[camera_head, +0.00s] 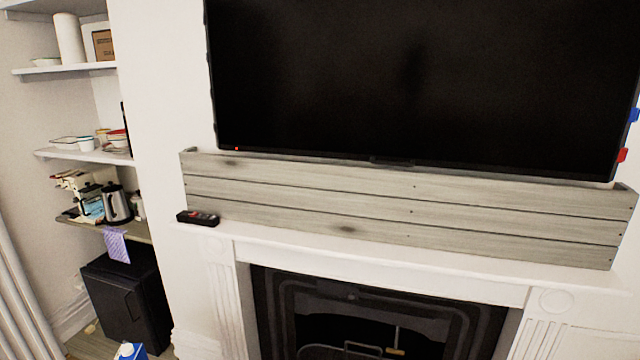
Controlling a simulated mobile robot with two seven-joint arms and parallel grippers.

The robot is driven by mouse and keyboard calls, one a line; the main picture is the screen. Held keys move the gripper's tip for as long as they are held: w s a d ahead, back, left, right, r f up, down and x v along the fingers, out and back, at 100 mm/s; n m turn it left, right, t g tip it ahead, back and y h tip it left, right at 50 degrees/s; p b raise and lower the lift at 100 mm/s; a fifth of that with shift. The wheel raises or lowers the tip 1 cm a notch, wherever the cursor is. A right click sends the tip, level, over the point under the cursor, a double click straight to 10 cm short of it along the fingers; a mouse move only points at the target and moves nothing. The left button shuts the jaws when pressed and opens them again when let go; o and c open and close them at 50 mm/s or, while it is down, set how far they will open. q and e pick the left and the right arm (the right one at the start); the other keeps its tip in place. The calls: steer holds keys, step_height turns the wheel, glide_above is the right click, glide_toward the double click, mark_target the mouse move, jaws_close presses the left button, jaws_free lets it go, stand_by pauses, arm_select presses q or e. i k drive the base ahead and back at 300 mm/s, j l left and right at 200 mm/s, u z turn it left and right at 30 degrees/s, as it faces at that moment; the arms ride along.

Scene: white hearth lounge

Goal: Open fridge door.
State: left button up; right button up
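A small black fridge (128,299) stands on the floor at the lower left, in the alcove under the lowest shelf. Its door looks closed. A purple checked cloth (116,246) hangs from the shelf edge in front of the fridge's top. Neither of my grippers shows in the head view.
A white fireplace (225,300) with a dark hearth fills the lower middle, with a wood plank panel (400,210) and a large television (420,80) above. A black remote (198,218) lies on the mantel. Shelves (85,155) hold dishes and a kettle (116,203). A blue-and-white carton (130,350) shows at the bottom edge.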

mark_target(119, 304)
steer(key=u, duration=1.4)
steer(key=i+j+u, duration=0.7)
steer(key=j, duration=0.15)
steer(key=i+j+u, duration=0.45)
steer(key=i+u, duration=0.3)
steer(key=i, duration=1.15)
steer(key=i+l+z, duration=0.1)
steer(key=i+z, duration=0.2)
steer(key=z, duration=0.15)
steer(key=i+z, duration=0.35)
steer(key=z, duration=0.15)
steer(key=i+j+z, duration=0.15)
steer(key=i+z, duration=0.15)
steer(key=z, duration=0.15)
steer(key=i+l+z, duration=0.45)
steer(key=i+z, duration=0.2)
steer(key=i+l+z, duration=0.1)
steer(key=i+z, duration=0.2)
steer(key=i+l, duration=0.55)
